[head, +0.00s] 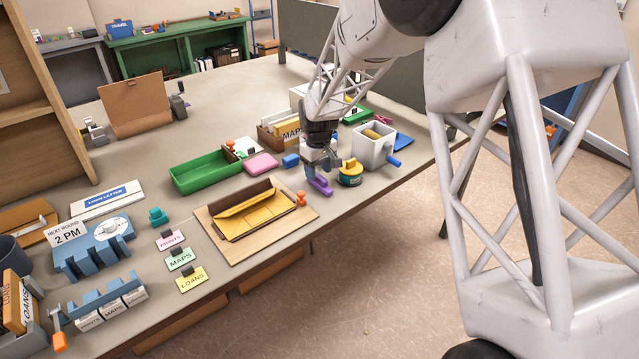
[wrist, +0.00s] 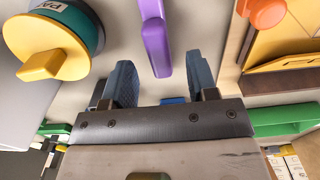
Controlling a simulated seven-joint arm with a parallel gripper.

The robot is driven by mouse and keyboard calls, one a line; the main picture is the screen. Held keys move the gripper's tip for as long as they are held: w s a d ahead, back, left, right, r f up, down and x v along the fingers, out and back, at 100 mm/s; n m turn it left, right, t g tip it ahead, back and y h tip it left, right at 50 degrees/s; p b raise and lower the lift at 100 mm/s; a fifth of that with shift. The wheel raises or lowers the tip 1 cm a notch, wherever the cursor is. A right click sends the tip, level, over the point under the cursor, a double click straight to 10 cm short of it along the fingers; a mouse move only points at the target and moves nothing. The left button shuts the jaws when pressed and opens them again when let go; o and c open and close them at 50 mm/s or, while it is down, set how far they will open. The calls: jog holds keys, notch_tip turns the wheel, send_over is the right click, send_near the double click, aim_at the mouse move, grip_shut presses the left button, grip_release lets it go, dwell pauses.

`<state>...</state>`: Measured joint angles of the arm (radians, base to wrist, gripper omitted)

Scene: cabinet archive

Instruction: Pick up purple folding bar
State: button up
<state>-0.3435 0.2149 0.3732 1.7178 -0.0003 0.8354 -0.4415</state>
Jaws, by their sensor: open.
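The purple folding bar (head: 321,186) lies on the table near its front edge, just below my gripper (head: 317,170). In the wrist view the bar (wrist: 155,42) is a long purple strip running in from the top edge, and its far end is cut off. My gripper (wrist: 161,82) is open there, with one dark finger on each side of the bar's line. The bar's near end sits close to the gap between the fingertips. Nothing is held; whether the fingers touch the bar cannot be told.
A teal round container with a yellow knob (head: 350,174) stands close to the bar's right. An orange knob-like piece (head: 301,198) and a wooden board with a yellow envelope (head: 250,212) are at its left. A white box (head: 372,150) stands behind right.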

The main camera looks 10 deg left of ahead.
aim_at(319, 176)
jog(key=shift+f, duration=1.65)
grip_shut()
